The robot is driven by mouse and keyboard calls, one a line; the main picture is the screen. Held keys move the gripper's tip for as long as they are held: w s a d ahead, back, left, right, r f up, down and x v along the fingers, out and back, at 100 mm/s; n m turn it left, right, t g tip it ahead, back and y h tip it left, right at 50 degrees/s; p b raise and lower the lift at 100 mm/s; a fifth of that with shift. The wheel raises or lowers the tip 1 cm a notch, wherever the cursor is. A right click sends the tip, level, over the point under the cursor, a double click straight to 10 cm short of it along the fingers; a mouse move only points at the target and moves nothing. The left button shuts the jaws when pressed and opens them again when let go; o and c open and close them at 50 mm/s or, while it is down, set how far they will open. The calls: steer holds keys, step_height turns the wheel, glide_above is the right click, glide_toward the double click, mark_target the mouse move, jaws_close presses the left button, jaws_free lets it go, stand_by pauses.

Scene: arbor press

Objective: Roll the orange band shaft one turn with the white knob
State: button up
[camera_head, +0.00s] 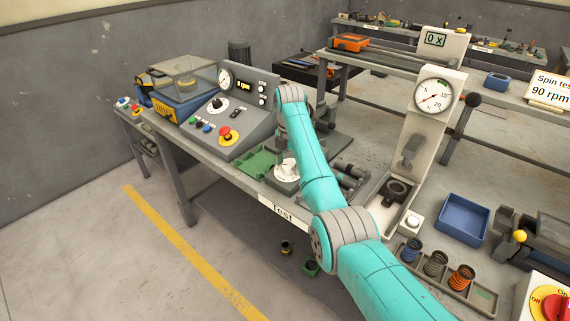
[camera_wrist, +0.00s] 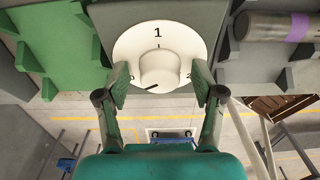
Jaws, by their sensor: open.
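The white knob (camera_wrist: 162,67) stands on a round white dial plate (camera_wrist: 128,46) marked "1" at the top. A black pointer mark on the knob points down and left. My gripper (camera_wrist: 160,80) is open, with one finger on each side of the knob; I cannot tell whether they touch it. In the head view the dial plate (camera_head: 287,174) shows at the bench's front edge, partly behind my arm. A grey shaft with a purple band (camera_wrist: 270,26) lies right of the dial in the wrist view. I see no orange band in either view.
A green tray (camera_wrist: 62,45) lies left of the dial. In the head view, a control panel (camera_head: 225,125) with a red button stands to the left. An arbor press (camera_head: 440,110) with a gauge, a blue bin (camera_head: 463,219) and a spring tray stand to the right.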

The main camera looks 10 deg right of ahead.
steer(key=c, duration=1.1)
steer(key=shift+c, duration=0.2)
